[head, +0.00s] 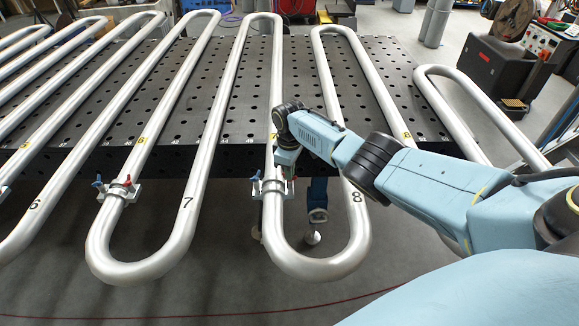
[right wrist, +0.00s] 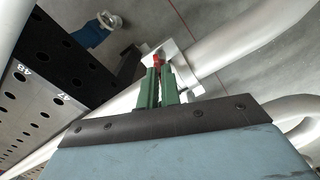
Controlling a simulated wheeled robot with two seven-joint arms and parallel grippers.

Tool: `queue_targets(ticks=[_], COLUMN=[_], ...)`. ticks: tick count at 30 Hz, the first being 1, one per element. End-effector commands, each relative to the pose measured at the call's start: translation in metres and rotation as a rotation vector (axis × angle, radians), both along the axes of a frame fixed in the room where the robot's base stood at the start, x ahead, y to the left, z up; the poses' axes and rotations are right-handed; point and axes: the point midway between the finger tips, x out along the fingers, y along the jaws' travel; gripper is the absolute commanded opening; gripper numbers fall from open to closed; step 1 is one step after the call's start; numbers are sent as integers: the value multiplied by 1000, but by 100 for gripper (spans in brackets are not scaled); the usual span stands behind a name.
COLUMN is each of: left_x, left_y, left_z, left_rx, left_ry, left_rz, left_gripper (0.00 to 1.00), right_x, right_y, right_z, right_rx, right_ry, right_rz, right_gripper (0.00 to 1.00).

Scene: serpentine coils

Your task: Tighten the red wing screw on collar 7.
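In the right wrist view my narrowly spaced green fingers (right wrist: 160,70) are at a red screw (right wrist: 156,59). I cannot tell whether they clamp it. My left gripper is not in view.
Silver serpentine tubes lie across a black perforated table (head: 245,150) and overhang its front edge. A blue table leg with a metal foot (head: 313,237) stands below bend 8. The floor in front is clear apart from a red line. Workshop equipment (head: 545,40) stands at the back right.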

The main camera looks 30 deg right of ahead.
Motion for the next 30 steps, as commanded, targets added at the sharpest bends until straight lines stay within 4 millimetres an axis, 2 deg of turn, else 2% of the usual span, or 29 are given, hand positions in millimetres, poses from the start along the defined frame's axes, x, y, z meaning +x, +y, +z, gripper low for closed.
queue_targets(ticks=[21,30], left_x=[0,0], left_y=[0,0], left_z=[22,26], left_rx=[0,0], left_ry=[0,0], left_rz=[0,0], left_gripper=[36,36], right_x=[3,4], right_y=[-1,-1], right_z=[5,6], right_rx=[1,1], right_ry=[-5,-8], right_rz=[-675,-898], right_gripper=[0,0])
